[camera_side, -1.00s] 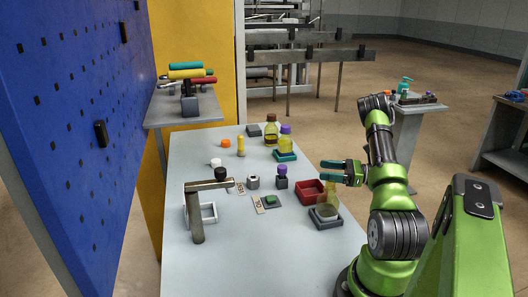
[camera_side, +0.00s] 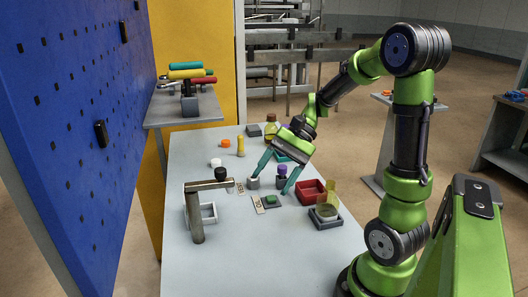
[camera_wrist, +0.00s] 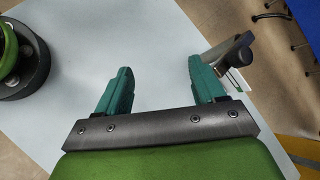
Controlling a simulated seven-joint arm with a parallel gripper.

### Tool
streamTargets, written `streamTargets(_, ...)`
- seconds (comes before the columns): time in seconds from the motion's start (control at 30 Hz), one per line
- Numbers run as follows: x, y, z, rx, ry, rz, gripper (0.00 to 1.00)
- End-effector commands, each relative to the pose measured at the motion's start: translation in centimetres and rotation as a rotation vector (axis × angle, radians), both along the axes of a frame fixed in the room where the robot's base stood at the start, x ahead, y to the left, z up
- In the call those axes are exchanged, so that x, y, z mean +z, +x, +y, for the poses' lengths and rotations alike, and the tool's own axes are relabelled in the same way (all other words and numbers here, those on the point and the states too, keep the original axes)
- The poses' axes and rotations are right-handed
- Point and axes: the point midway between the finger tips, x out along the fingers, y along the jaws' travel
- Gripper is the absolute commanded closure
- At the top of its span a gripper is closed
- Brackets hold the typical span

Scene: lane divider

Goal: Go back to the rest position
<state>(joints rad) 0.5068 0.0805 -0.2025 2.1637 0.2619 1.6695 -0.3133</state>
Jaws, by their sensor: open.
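My gripper (camera_side: 273,184) has two teal fingers spread wide and tilts down over the middle of the table in the side view. In the wrist view my gripper (camera_wrist: 160,66) is open, with only bare pale table between the fingers. In the side picture the fingers frame a small purple-topped item (camera_side: 282,176) and one fingertip overlaps a small grey-white block (camera_side: 253,182). I cannot tell their distance in depth. My arm is bent, with its elbow high on the right.
A dark post with a crossbar (camera_side: 198,215) stands at the table's near left. A red tray (camera_side: 311,192) and a flask on a dark base (camera_side: 327,212) stand at the right. A bottle (camera_side: 271,127) stands at the back. A blue pegboard (camera_side: 75,130) borders the left.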

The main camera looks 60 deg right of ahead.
Motion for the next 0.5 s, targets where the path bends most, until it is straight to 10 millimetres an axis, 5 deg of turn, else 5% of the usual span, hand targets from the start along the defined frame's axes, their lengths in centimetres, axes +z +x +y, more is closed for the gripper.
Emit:
streamTargets(0.2, 2.0, -2.8, 5.6, 0.307, -0.436, -0.242, 0.31)
streamTargets(0.5, 4.9, -4.3, 8.8, 0.505, -0.845, -0.653, 0.31)
